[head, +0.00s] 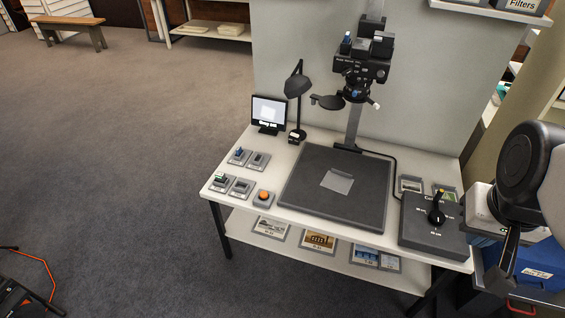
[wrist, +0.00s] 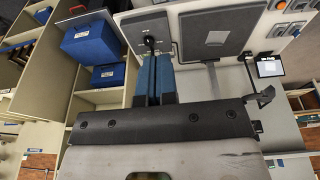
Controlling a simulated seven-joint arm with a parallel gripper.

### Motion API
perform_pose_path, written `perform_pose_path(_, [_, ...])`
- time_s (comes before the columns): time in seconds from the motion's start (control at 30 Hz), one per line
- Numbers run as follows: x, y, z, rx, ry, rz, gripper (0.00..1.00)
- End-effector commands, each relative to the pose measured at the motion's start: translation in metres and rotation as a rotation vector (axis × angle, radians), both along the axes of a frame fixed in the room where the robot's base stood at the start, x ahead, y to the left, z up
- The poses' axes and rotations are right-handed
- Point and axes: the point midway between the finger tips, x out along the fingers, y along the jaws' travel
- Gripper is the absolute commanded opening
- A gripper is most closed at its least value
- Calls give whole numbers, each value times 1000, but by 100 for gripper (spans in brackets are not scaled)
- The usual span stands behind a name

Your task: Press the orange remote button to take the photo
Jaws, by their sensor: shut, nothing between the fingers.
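The orange remote button (head: 263,196) is a round cap on a small grey base, near the front left of the white table (head: 300,148). The camera (head: 360,72) is mounted on a column above a dark baseboard (head: 310,205), and a pale sheet (head: 338,181) lies on that board. A small monitor (head: 268,112) at the back left shows a pale shape. My gripper (wrist: 154,62) shows in the wrist view with its blue fingers together and nothing between them. It appears near the grey lever box (wrist: 135,25), away from the orange button.
The lever box also stands at the table's right end in the head view (head: 425,237). Several small grey switch units (head: 240,187) sit beside the orange button. A desk lamp (head: 298,85) stands behind. Blue boxes (wrist: 90,42) fill shelves at left in the wrist view.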

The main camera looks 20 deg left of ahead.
Motion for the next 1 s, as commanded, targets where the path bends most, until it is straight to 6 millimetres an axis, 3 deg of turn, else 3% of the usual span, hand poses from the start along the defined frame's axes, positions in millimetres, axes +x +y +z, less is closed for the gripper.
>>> perform_pose_path(0.37, [44,9,-3,-96,38,114,0])
perform_pose_path(0.67, [100,28,-12,-217,70,262,0])
perform_pose_path(1.0, [164,64,-30,-352,97,440,0])
